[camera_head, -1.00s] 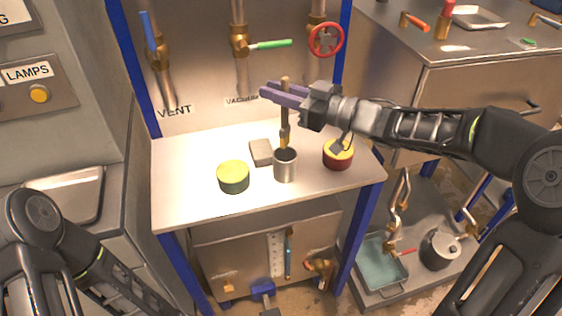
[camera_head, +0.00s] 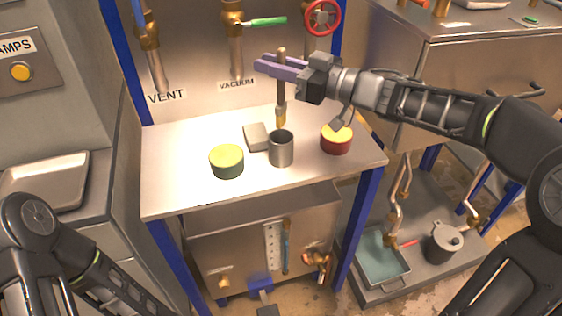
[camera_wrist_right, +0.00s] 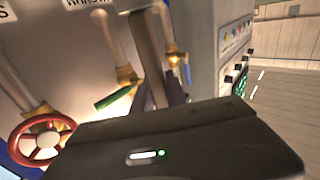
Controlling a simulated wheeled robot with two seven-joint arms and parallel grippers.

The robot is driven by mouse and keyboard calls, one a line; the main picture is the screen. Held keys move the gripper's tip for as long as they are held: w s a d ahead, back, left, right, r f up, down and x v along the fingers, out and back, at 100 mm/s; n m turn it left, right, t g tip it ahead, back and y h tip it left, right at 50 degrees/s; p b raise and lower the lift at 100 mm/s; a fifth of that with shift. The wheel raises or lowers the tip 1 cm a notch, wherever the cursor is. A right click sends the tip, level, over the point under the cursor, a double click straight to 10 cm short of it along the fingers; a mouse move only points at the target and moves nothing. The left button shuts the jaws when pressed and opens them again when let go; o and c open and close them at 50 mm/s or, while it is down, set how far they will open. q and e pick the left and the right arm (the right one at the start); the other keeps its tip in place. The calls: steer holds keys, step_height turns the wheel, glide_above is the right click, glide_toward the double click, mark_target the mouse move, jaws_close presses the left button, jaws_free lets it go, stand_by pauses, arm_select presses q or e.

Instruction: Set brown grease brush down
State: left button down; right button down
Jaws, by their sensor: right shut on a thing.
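The brown grease brush (camera_head: 281,95) is upright, handle up and yellowish tip down, in the head view. My right gripper (camera_head: 281,67), with purple fingers, is shut on its handle. The brush tip shows just above the grey metal cup (camera_head: 281,152) on the bench; the tip looks clear of the rim. The wrist view shows the brush handle (camera_wrist_right: 148,55) between the fingers, with its lower end hidden by the gripper body. Of my left arm only links show at the lower left; its gripper is out of view.
On the metal bench (camera_head: 185,190) stand a green-yellow tin (camera_head: 227,162) left of the cup, a grey block (camera_head: 256,137) behind it and a red-yellow tin (camera_head: 337,139) to the right. Pipes with a green lever (camera_head: 266,22) and red handwheel (camera_head: 322,17) rise behind. The bench's front left is bare.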

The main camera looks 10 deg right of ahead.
steer(key=b, duration=0.1)
glide_above(284, 111)
steer(key=x, duration=0.3)
steer(key=shift+s+d+f, duration=0.1)
steer(key=shift+f, duration=2.5)
steer(key=shift+f+b, duration=0.5)
steer(key=shift+f, duration=2)
steer(key=shift+f, duration=0.15)
steer(key=c, duration=1.3)
jaws_free()
steer(key=shift+c, duration=0.2)
